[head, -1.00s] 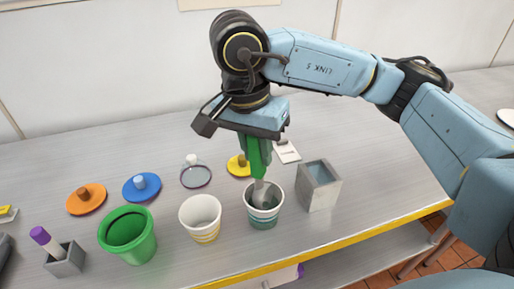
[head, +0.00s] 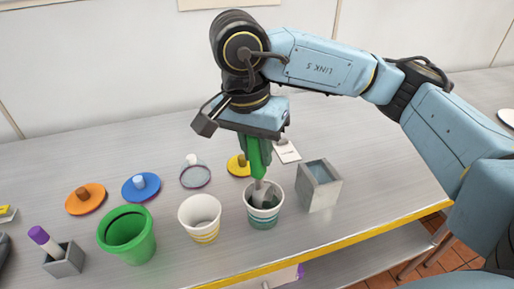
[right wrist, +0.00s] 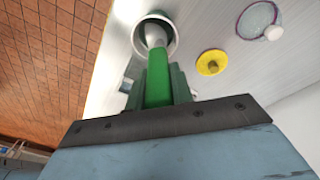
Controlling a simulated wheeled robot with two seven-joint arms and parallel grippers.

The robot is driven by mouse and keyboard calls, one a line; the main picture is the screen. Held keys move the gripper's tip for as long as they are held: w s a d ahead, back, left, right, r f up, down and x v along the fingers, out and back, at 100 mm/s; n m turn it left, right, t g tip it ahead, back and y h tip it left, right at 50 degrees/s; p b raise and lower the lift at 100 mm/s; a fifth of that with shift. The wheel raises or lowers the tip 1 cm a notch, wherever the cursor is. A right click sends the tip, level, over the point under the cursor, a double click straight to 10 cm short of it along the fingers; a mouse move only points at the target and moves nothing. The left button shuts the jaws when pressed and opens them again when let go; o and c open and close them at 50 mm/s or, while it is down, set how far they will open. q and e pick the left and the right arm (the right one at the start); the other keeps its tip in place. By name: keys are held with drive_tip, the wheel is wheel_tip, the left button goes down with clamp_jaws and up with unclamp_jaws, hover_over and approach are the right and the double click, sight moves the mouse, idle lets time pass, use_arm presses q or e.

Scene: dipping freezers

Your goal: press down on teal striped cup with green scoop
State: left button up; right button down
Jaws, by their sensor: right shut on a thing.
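The teal striped cup (head: 264,220) stands upright on the bench, right of the yellow striped cup. My right gripper (head: 257,165) is above it, shut on the green handle of the scoop (head: 256,152). The scoop points down and its grey end is inside the cup's mouth. In the right wrist view the scoop's green handle (right wrist: 158,80) runs from the jaws to the cup (right wrist: 170,42). Whether the scoop touches the cup's bottom is hidden. My left gripper does not show.
A yellow striped cup (head: 200,232) and a green cup (head: 140,250) stand to the left. A grey square holder (head: 320,192) stands close on the right. Orange (head: 75,205), blue (head: 133,192), clear and yellow lids lie behind. The bench's yellow front edge (head: 330,243) is near.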

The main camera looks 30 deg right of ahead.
drive_tip(key=shift+f, duration=0.1)
idle(0.3)
